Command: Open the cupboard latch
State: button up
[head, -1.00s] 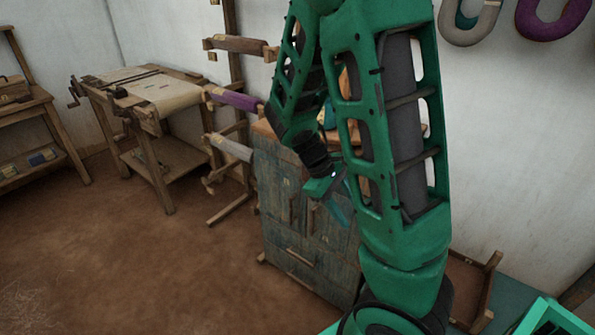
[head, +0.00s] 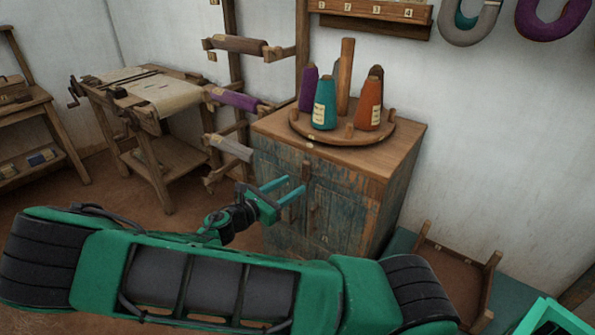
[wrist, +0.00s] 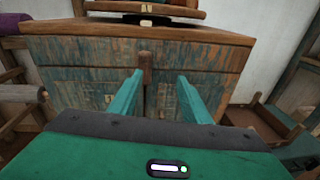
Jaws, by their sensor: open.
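The cupboard (head: 385,195) has a worn blue-green wooden front, with two doors meeting near the middle. A small upright wooden piece, apparently the latch (head: 307,171), sits high at the door seam. It also shows in the wrist view (wrist: 147,65). My gripper (head: 295,184) is open and empty, its teal fingers pointing at the upper front. In the wrist view the fingertips (wrist: 160,77) lie to either side of the latch, the left one closer to it. I cannot tell whether they touch it. My arm hides part of the lower front.
A round wooden stand (head: 350,135) with purple, teal (head: 325,103) and orange (head: 368,105) thread cones is on the cupboard top. A rack of wrapped rollers (head: 236,99) stands close on the left. A low wooden frame (head: 455,265) lies to the right.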

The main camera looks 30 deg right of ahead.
aim_at(304, 166)
jog(key=shift+n+t+h, duration=0.3)
jog(key=shift+n+t, duration=0.6)
jog(key=x, duration=0.3)
jog(key=w+x, duration=0.1)
jog(key=x, duration=0.2)
jog(key=w+x, duration=0.1)
jog(key=x, duration=0.2)
jog(key=shift+w+a+r, duration=0.1)
jog(key=shift+a+r, duration=0.1)
jog(key=shift+r, duration=0.05)
